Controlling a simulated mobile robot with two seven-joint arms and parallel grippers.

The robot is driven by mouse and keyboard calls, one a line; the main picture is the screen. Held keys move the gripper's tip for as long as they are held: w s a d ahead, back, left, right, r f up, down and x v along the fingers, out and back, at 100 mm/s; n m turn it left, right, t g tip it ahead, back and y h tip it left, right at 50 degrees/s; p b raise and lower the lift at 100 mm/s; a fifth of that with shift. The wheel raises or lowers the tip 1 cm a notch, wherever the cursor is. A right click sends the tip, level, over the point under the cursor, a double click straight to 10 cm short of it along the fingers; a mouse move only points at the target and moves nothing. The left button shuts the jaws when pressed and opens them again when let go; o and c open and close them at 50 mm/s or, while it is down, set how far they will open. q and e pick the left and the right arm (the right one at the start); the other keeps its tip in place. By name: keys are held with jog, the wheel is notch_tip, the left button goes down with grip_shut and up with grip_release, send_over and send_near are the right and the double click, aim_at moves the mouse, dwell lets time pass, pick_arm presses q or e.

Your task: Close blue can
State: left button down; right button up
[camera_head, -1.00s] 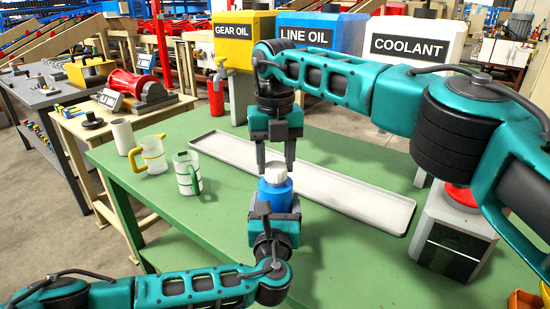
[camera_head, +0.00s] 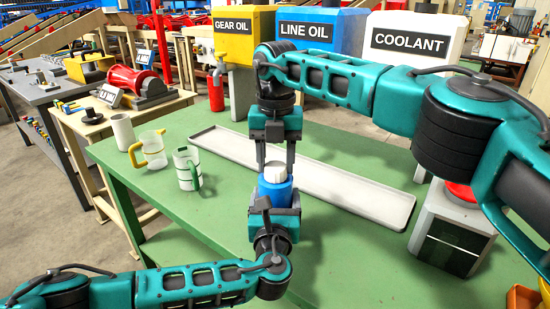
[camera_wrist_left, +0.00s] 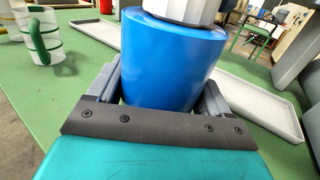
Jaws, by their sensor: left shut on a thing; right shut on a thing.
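The blue can (camera_head: 274,191) is upright above the green table, and my left gripper (camera_head: 273,207) is shut on its sides. In the left wrist view the can (camera_wrist_left: 170,62) fills the space between the left gripper's fingers. A white ribbed cap (camera_head: 276,172) sits at the top of the can; the left wrist view shows its lower part (camera_wrist_left: 185,8) with a dark band beneath it. My right gripper (camera_head: 277,160) points down from above and is shut on the cap, one finger on each side. I cannot tell how tightly the cap is seated.
A long pale tray (camera_head: 340,196) lies behind the can. A green-handled jug (camera_head: 186,170), a yellow-handled jug (camera_head: 150,150) and a white cup (camera_head: 122,132) stand at the left. Gear oil, line oil and coolant tanks (camera_head: 410,45) stand behind. A grey machine (camera_head: 452,230) is at right.

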jog(key=m, duration=0.7)
jog(key=shift+s+d, duration=0.1)
jog(key=shift+d, duration=0.15)
jog(key=m, duration=0.5)
jog(key=shift+s+d+m, duration=0.1)
jog(key=shift+s+m, duration=0.05)
jog(key=shift+m, duration=0.25)
jog(key=m, duration=0.5)
jog(key=shift+s, duration=0.15)
jog(key=m, duration=0.6)
jog(key=shift+s+m, duration=0.25)
jog(key=shift+m, duration=0.15)
jog(key=o, duration=1)
jog(key=shift+r, duration=2.25)
